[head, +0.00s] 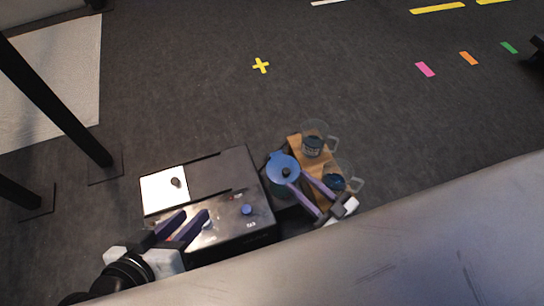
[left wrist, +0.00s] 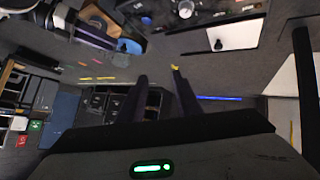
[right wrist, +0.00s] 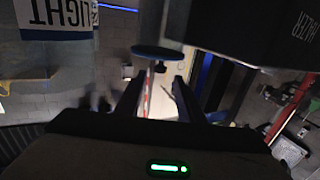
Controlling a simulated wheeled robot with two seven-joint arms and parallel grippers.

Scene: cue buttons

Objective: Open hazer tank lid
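The hazer (head: 255,222) is a dark box with a metal control panel, below centre in the head view; its lettering shows in the right wrist view (right wrist: 300,28). A white plate with a dark knob (head: 155,190) lies on its top left. A blue round lid with a black knob (head: 284,161) is at the hazer's right side; it shows edge-on in the right wrist view (right wrist: 158,51). My right gripper (head: 298,180) is open, its fingertips close to the lid's knob; contact is unclear. My left gripper (head: 192,216) is open and empty over the panel's front left.
Clear labelled jugs (head: 313,147) stand on a wooden board (head: 295,144) right of the hazer, close to my right gripper. A blue knob (head: 247,209) is on the panel. Dark stand legs (head: 75,130) are at the left.

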